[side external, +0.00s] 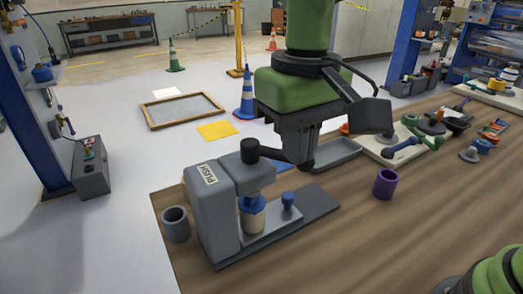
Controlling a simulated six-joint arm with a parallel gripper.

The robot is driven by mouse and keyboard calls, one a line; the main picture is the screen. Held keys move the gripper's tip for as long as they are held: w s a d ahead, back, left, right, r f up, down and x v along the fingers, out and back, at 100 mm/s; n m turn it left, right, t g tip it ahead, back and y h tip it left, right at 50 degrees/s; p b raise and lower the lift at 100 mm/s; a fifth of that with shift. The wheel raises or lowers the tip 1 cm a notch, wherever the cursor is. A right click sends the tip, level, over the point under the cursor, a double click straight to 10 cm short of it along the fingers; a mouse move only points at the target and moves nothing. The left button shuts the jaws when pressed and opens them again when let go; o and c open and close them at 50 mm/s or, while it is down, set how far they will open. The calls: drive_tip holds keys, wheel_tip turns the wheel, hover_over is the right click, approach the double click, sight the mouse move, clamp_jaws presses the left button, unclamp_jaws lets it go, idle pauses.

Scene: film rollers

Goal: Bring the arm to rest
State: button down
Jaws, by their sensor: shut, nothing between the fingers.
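My arm comes down from the top of the side external view, green with a dark gripper (305,163). The gripper points down and is shut and empty. In the picture its fingers are just right of the black knob (250,151) of a grey press-like device (212,215) marked PUSH. I cannot tell from this one view whether the gripper touches the device. A pale cylinder with a blue top (252,214) stands under the device's head. A small blue knob-shaped piece (288,199) stands on the device's base to the right.
A purple cup (386,183) stands right of the device, and a grey cup (176,223) at its left. A grey tray (338,153) lies behind my gripper. A pale board (385,152) with tools is at back right. The front middle of the wooden table (350,245) is clear.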

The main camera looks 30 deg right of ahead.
drive_tip(key=shift+r, duration=0.8)
drive_tip(key=s+d+r+m+t+y, duration=0.1)
drive_tip(key=s+d+r+m+t, duration=0.1)
drive_tip(key=s+d, duration=0.4)
drive_tip(key=s+d+r+m+t+y, duration=0.1)
drive_tip(key=s+d+r+m+t, duration=0.1)
drive_tip(key=s+d+t, duration=0.3)
drive_tip(key=s+d+r, duration=0.1)
drive_tip(key=d, duration=0.2)
drive_tip(key=shift+s+r, duration=0.25)
drive_tip(key=shift+s, duration=0.1)
